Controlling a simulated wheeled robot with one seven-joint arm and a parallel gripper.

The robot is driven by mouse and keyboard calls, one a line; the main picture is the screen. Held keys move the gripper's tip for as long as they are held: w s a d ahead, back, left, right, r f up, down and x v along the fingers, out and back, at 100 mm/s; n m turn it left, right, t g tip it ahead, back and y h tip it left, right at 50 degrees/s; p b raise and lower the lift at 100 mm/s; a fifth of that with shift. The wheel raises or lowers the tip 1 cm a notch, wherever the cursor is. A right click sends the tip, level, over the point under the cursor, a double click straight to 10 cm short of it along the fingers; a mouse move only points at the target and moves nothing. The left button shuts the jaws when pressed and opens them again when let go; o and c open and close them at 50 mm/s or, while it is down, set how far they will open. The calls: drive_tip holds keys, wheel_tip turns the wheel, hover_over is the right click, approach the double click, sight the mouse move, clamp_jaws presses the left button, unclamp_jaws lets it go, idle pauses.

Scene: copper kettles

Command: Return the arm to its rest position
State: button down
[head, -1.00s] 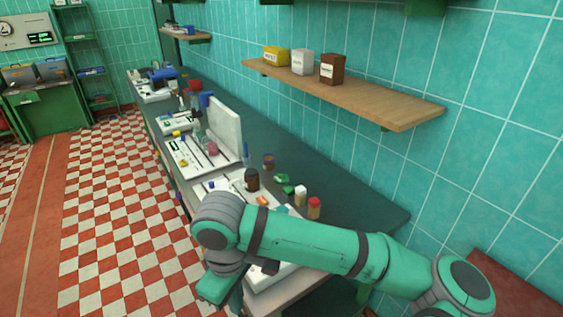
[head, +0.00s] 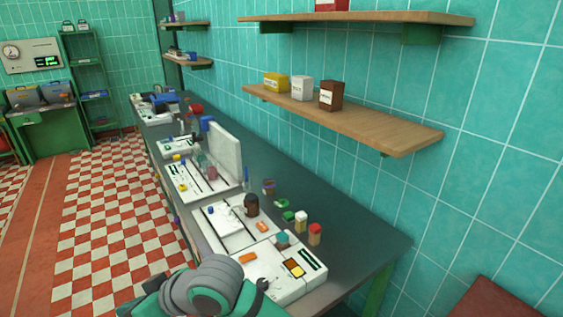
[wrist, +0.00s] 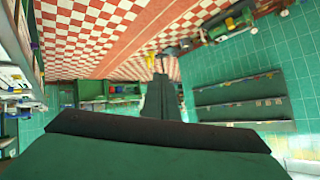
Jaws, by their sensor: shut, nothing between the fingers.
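My gripper (wrist: 163,80) shows in the wrist view as two dark fingers lying together beyond the broad green hand housing (wrist: 150,155). It is shut, with nothing seen between the fingers. In the head view my arm's grey and green joint (head: 208,285) is at the bottom edge, in front of the near end of the bench. The gripper itself cannot be made out there.
A wooden shelf (head: 390,125) with yellow, white and brown boxes hangs above. The checkered floor (head: 110,220) at left is clear.

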wheel_tip(320, 180, up, 5)
drive_tip(key=w+a+m+t+y, duration=0.2)
drive_tip(key=w+m+t+y, duration=0.1)
drive_tip(key=m+t+y, duration=0.15)
drive_tip(key=w+d+f+m+t, duration=0.2)
drive_tip(key=w+d+m+t, duration=0.1)
drive_tip(key=m+t, duration=0.15)
drive_tip(key=s+d+f+m+t+h, duration=0.3)
drive_tip(key=d+f+m+t+h, duration=0.5)
drive_tip(key=d+f, duration=0.45)
drive_tip(key=s+d+f+g+h, duration=0.2)
drive_tip(key=s+d+f+h, duration=0.4)
drive_tip(key=s+d+f, duration=0.6)
drive_tip(key=s+d+n, duration=0.2)
drive_tip(key=s, duration=0.6)
drive_tip(key=s+d+n+g+h, duration=0.1)
drive_tip(key=s+d+n, duration=0.1)
drive_tip(key=s, duration=0.6)
drive_tip(key=shift+d+f+n, duration=0.15)
drive_tip(key=shift+d+n, duration=0.15)
drive_tip(key=shift+d, duration=0.35)
drive_tip(key=shift+w+a+h, duration=0.1)
drive_tip(key=shift+h, duration=0.15)
